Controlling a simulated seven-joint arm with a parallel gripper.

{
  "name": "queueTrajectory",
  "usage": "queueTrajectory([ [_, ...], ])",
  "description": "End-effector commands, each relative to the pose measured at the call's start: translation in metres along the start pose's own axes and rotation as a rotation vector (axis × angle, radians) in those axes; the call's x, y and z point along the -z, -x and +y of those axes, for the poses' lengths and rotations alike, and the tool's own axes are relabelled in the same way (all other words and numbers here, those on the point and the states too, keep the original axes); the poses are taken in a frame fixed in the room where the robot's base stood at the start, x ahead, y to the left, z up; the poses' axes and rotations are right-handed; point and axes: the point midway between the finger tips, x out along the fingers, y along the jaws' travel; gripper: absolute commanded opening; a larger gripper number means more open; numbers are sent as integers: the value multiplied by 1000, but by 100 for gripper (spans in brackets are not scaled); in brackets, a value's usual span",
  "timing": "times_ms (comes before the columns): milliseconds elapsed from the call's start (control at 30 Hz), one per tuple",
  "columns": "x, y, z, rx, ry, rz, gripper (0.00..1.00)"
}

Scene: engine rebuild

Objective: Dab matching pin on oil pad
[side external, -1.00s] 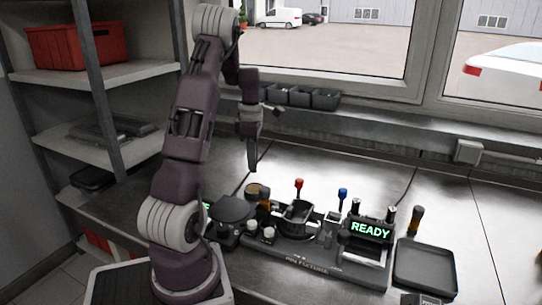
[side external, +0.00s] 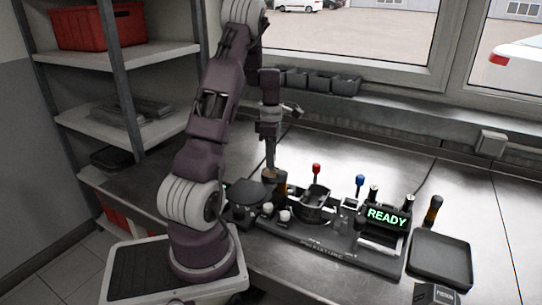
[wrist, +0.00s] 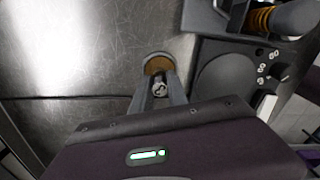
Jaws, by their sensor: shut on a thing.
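My gripper (wrist: 160,94) is shut on a small silver pin (wrist: 160,88), whose round end shows between the fingers in the wrist view.
The fixture (side external: 320,243) holds a round housing, red and blue knobbed tools and a READY display (side external: 387,217). A black tray (side external: 440,258) lies to the right.

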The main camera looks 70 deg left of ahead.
Motion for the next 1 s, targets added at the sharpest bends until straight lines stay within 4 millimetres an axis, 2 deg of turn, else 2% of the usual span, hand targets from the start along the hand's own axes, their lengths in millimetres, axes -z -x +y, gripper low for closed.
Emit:
queueTrajectory([
  [1000,0,-8,0,0,0,0,0],
])
